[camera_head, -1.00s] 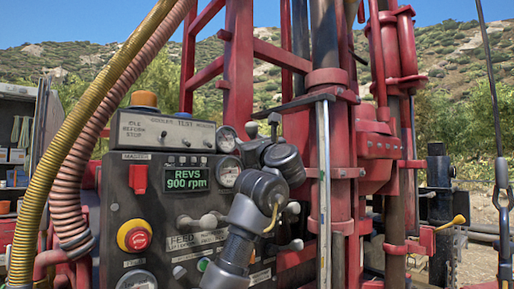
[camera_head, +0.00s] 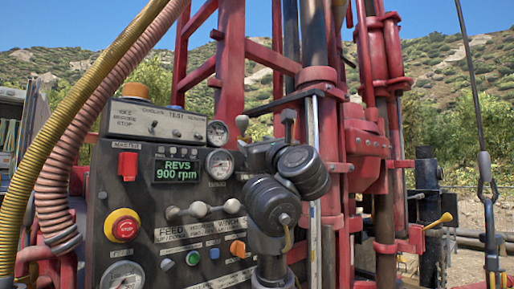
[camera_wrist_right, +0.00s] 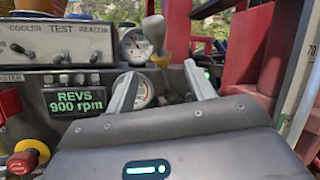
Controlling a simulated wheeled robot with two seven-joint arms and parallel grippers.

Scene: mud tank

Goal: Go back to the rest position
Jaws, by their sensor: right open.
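My right gripper (camera_head: 256,158) is in front of the right side of the drill's control panel (camera_head: 140,205). In the right wrist view its two fingers (camera_wrist_right: 163,92) are apart with nothing held between them. A lever with a rounded grey knob (camera_wrist_right: 153,30) stands upright beyond the fingertips; it also shows in the head view (camera_head: 242,122). A second knobbed lever (camera_head: 289,117) stands behind my right wrist. My right arm's dark joints hide part of the panel's right edge and the mast foot. My left gripper is not in view.
The panel carries a red stop button (camera_head: 123,226), a green display (camera_head: 176,171) reading 900 rpm, gauges and small levers. The red mast (camera_head: 316,100) rises close to the right of my arm. Yellow and pink hoses (camera_head: 75,170) hang at the left.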

